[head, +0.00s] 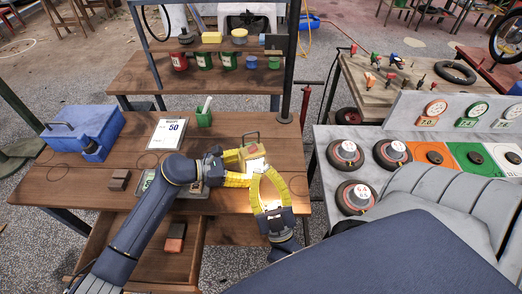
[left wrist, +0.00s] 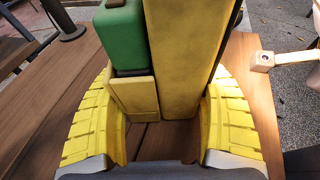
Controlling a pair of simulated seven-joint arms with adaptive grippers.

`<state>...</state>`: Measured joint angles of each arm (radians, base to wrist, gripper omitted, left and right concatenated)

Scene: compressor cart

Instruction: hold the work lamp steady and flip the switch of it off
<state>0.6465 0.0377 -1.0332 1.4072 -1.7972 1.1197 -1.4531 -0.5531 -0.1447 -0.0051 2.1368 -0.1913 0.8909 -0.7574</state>
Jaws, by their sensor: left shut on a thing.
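The work lamp (head: 250,151), yellow with a green part and a handle on top, stands on the wooden bench, with a bright white patch at its front. My left gripper (head: 240,169) is shut on it from the left. In the left wrist view the yellow fingers flank the lamp's yellow body (left wrist: 190,60), with its green block (left wrist: 124,38) beside it. My right gripper (head: 264,178) is open just in front of the lamp, its curved fingers apart and nothing clearly between them. I cannot make out the switch in the head view.
A green cup (head: 204,117) stands behind, below a shelf of tins. A grey table (head: 335,133) with round black-rimmed pieces is at right. A pale bar (left wrist: 290,58) at right is unclear.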

